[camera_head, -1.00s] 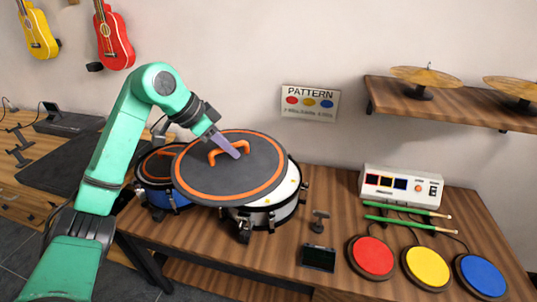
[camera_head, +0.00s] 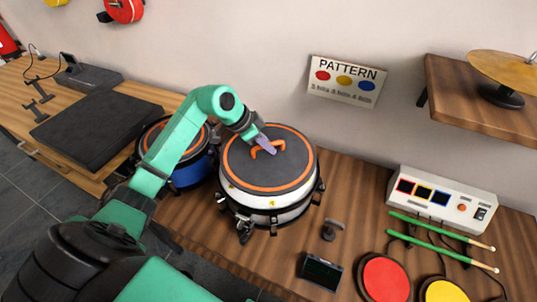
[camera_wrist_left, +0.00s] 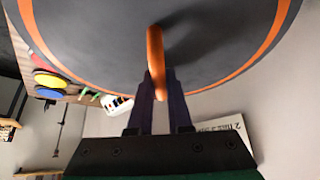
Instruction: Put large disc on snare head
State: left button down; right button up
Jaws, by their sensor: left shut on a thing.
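The large disc (camera_head: 247,170) is dark grey with an orange ring and an orange handle (camera_head: 272,148). It lies about level over the white snare drum (camera_head: 265,202) and covers its head. I cannot tell whether it touches the head or hovers just above it. My left gripper (camera_head: 266,144) is shut on the handle. In the left wrist view, the fingers (camera_wrist_left: 160,92) hold the orange handle (camera_wrist_left: 155,60), with the disc (camera_wrist_left: 100,40) filling the upper part. My right gripper is not in view.
A blue drum (camera_head: 188,172) with a dark, orange-ringed top stands left of the snare, partly behind my arm. Right are a small stand (camera_head: 331,230), a black-screened device (camera_head: 322,271), red (camera_head: 386,280) and yellow pads, green sticks (camera_head: 440,236) and a white control box (camera_head: 440,197).

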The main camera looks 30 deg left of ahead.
aim_at(267, 154)
pick_arm(q)
notch_tip(267, 154, down, 4)
jog(key=shift+s+f, duration=0.1)
jog(key=shift+s, duration=0.05)
jog(key=shift+f, duration=0.3)
jog(key=shift+f, duration=0.1)
jog(key=c, duration=0.8)
grip_release()
jog(key=shift+c, duration=0.2)
jog(key=b+v, duration=0.1)
jog(key=v, duration=1.1)
